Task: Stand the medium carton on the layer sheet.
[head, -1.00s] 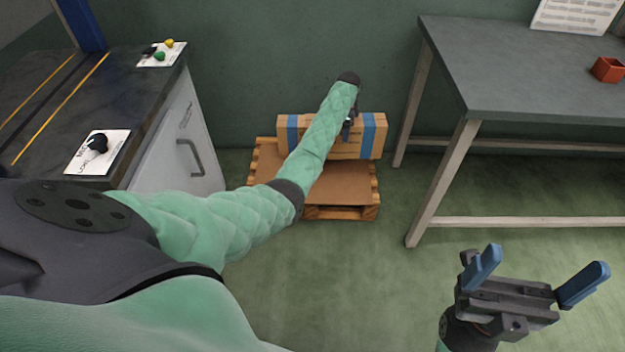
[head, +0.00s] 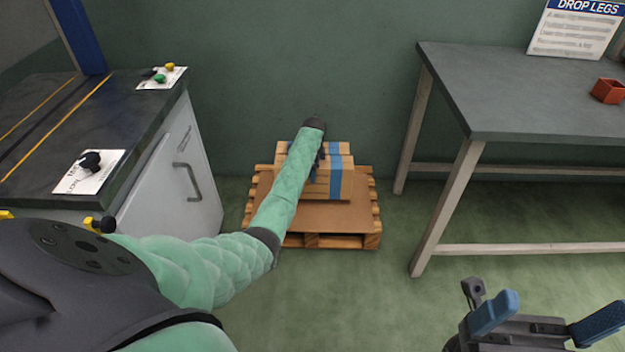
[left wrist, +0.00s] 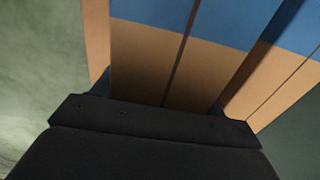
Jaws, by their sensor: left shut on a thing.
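The medium carton (head: 341,180), brown with blue bands, is over the rear middle of the pallet, above the brown layer sheet (head: 325,217). My left gripper (head: 320,160) is shut on it; the fingertips are mostly hidden behind my forearm. The left wrist view shows brown carton faces with a blue band and seams (left wrist: 150,65) close against the gripper. Whether the carton's underside touches the sheet is not clear, and my arm hides its left part. My right gripper (head: 547,320) is open and empty at the lower right.
The sheet lies on a wooden pallet (head: 362,241) on the green floor near the wall. A grey table (head: 520,95) with a red box (head: 608,91) stands to the right. A dark-topped cabinet (head: 165,165) stands to the left. The sheet's front part is clear.

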